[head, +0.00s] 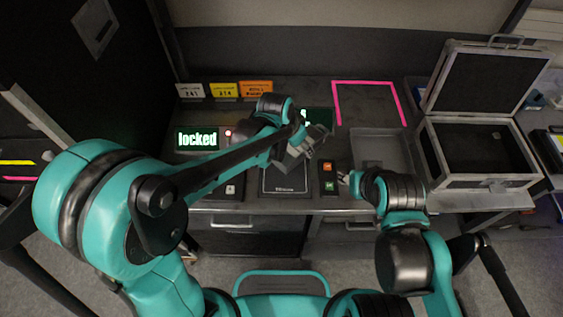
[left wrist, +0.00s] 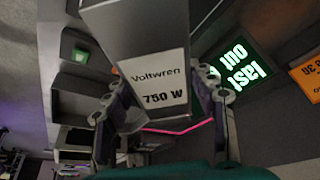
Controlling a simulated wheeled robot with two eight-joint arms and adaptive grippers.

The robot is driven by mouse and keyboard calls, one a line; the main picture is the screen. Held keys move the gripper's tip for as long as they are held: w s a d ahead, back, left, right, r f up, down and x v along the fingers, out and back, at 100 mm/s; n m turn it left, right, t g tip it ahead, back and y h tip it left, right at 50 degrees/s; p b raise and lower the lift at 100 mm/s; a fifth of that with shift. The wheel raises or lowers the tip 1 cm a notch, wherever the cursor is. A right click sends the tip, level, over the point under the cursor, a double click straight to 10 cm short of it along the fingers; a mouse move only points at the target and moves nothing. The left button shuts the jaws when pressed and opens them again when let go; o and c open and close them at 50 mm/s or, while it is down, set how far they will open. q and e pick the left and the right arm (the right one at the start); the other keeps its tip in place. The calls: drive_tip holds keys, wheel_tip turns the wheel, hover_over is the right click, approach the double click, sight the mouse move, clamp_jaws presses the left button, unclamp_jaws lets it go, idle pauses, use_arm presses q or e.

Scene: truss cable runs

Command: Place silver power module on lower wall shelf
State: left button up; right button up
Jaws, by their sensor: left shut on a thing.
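The silver power module (left wrist: 155,75) fills the upper middle of the left wrist view. Its white label reads "Voltwren 750 W". My left gripper (left wrist: 165,105) is shut on it, with one finger on each side. In the head view, my left gripper (head: 306,143) is over the middle of the bench, and the module is largely hidden by the gripper and arm. My right gripper (head: 345,178) is low near the bench's front edge, right of a small box with orange and green buttons; its jaws are too small to read. I cannot clearly make out the lower wall shelf.
A green-lit display reads "locked" (head: 197,139) at the bench's left. Several label cards (head: 224,90) stand behind it. A pink outline (head: 366,83) marks bare bench at the back. A grey tray (head: 381,150) lies before it. An open silver case (head: 478,150) stands right.

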sight(281, 152)
use_arm(q)
drive_tip(key=a+f, duration=0.1)
drive_tip(key=a, duration=0.1)
drive_tip(key=a+f+b, duration=0.1)
drive_tip(key=a+f, duration=0.1)
drive_tip(key=a, duration=0.1)
drive_tip(key=shift+s+a+f, duration=0.25)
drive_tip(key=shift+a, duration=0.05)
drive_tip(key=shift+f+b, duration=1)
drive_tip(key=shift+f, duration=0.9)
drive_tip(key=shift+f, duration=0.15)
drive_tip(key=o, duration=1.7)
drive_tip(key=shift+o, duration=0.2)
